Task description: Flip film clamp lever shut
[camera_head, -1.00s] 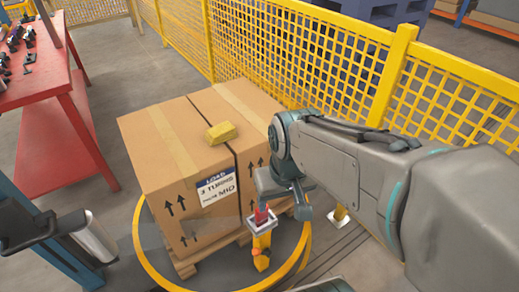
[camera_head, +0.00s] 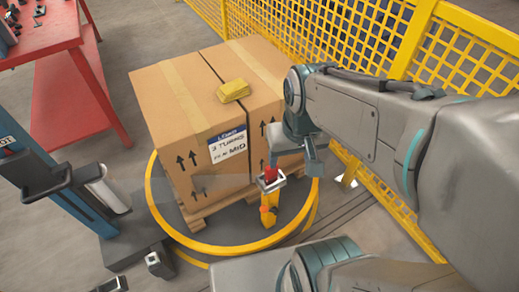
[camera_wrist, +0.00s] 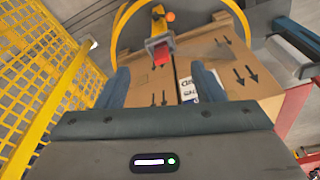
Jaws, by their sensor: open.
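The film clamp (camera_head: 270,183) is a grey bracket on a short yellow post at the front right of the pallet. Its red lever (camera_head: 270,173) sticks up from the bracket. In the wrist view the red lever (camera_wrist: 161,57) shows ahead, near the line between my fingers and apart from them. My gripper (camera_wrist: 160,82) is open and empty, with one dark finger on each side. In the head view my gripper (camera_head: 305,158) is just right of and above the clamp, partly hidden by my own wrist.
Two cardboard boxes (camera_head: 180,115) stand on a wooden pallet (camera_head: 203,212) inside a yellow ring (camera_head: 230,248). A yellow block (camera_head: 233,90) lies on top. A film roll (camera_head: 108,190) stands left, with faint film towards the pallet. Yellow fencing (camera_head: 345,35) runs behind; a red table (camera_head: 45,35) is upper left.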

